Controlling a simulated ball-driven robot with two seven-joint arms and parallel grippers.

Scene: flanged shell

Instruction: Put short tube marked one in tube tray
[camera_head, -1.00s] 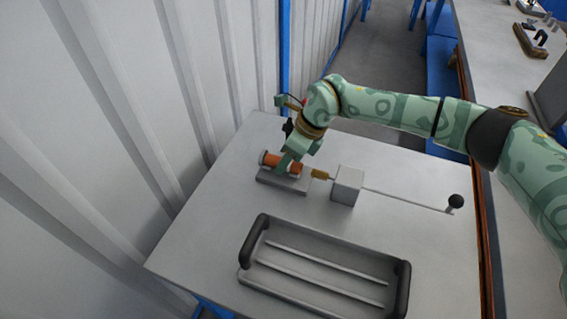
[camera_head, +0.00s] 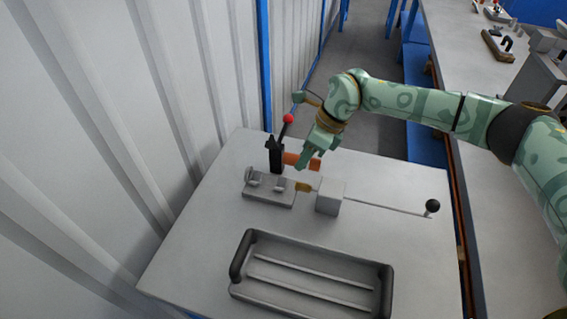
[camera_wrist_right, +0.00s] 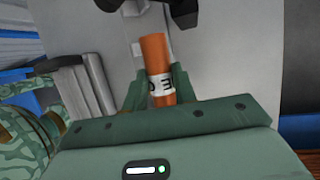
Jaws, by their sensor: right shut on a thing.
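The short tube (camera_head: 292,159) is orange. In the right wrist view it (camera_wrist_right: 156,58) carries a white band with dark letters, only partly legible. My right gripper (camera_head: 305,161) is shut on the tube and holds it above and behind the grey cradle block (camera_head: 268,192), apart from it. The fingers grip both sides of the tube in the right wrist view. The tube tray (camera_head: 320,252) is grey with dark end handles and lengthwise rails, and stands empty at the front of the table. My left gripper is not in view.
A black toggle clamp with a red knob (camera_head: 288,118) stands behind the cradle. A grey block (camera_head: 330,197) with a brass tip and a long black-knobbed rod (camera_head: 432,206) stands to its right. A ribbed wall (camera_head: 100,130) borders the left. The table between cradle and tray is clear.

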